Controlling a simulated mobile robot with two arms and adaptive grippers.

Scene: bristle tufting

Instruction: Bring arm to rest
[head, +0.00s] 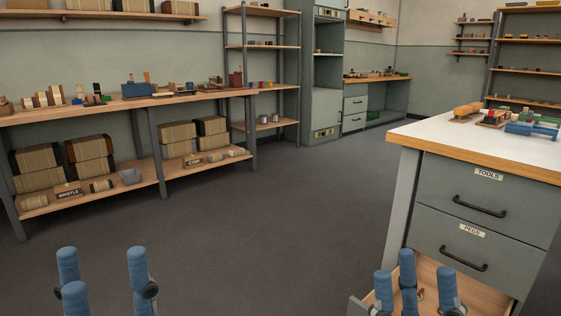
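My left gripper (105,275) is at the bottom left of the head view, with its blue fingertips pointing up. Its fingers are spread, and nothing shows between them. My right gripper (420,285) is at the bottom right. Its blue fingers stand apart, and I see nothing held in them. It overlaps, in the picture, an open drawer (483,298) low in the workbench cabinet. I cannot tell whether it is inside or above that drawer. The lower parts of both grippers are cut off by the frame.
The workbench (420,130) at right has shut drawers labelled TOOLS (500,198) and PEGS (505,245). Coloured tools lie on its top. A long shelf bench (190,97) with boxes runs along the left wall. The grey floor (270,220) between them is clear.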

